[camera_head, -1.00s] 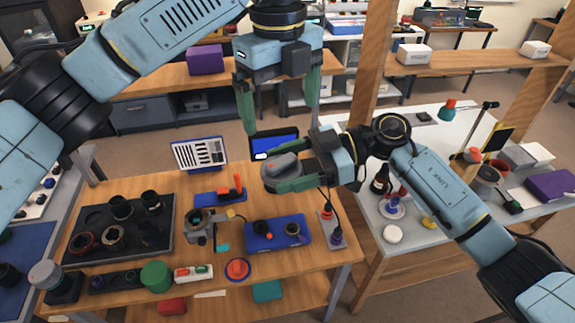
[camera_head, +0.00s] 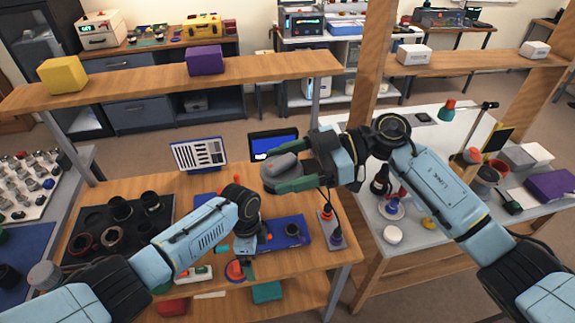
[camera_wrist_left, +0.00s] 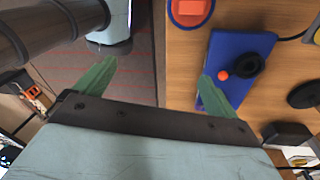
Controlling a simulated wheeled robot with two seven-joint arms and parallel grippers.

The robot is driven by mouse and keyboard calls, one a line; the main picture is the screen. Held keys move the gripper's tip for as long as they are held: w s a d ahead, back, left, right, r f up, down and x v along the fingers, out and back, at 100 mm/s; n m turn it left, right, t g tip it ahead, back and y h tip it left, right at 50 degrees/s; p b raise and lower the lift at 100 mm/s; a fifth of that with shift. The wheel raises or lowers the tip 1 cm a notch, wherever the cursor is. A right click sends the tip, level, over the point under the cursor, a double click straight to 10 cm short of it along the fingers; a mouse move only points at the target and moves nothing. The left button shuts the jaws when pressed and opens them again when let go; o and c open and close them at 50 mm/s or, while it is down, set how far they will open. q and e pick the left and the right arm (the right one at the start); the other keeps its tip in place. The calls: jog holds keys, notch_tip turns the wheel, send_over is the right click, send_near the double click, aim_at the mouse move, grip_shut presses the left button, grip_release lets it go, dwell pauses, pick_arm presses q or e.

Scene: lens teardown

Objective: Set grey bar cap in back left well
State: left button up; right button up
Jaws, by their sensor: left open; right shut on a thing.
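The grey bar cap (camera_head: 284,163) appears as a grey rounded piece in the head view. My right gripper (camera_head: 290,184) is shut on it and holds it in the air above the back of the bench, in front of the small dark screen. The black tray (camera_head: 77,262) lies at the left of the bench and holds several dark rings and cylinders. My left gripper (camera_wrist_left: 157,84) is open and empty in the left wrist view. In the head view it is low over the bench middle, its fingers mostly hidden.
A blue tray (camera_wrist_left: 232,48) with a black ring and an orange knob lies near my left gripper. A red part (camera_wrist_left: 190,10) sits in a blue ring beside it. A label board (camera_head: 198,155) and screen (camera_head: 273,145) stand at the back. My left forearm crosses the bench's front.

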pick_arm(q)
jog(key=s+a+f+n+t, duration=0.1)
jog(key=s+a+f+n, duration=0.3)
jog(key=s+f, duration=0.6)
jog(key=s+a+f+n, duration=0.3)
jog(key=s+f+n, duration=0.1)
jog(key=s+f, duration=0.6)
jog(key=s+a+f+n, duration=0.2)
jog(key=s, duration=0.5)
jog(key=s+a+f+n+t, duration=0.1)
jog(key=s+a+f+n, duration=0.2)
jog(key=s, duration=0.4)
jog(key=s+a+f+n, duration=0.2)
jog(key=s+a, duration=0.1)
jog(key=s, duration=0.4)
jog(key=shift+f+n+t+y, duration=0.15)
jog(key=shift+n+t+y, duration=0.15)
jog(key=shift+n+y, duration=0.1)
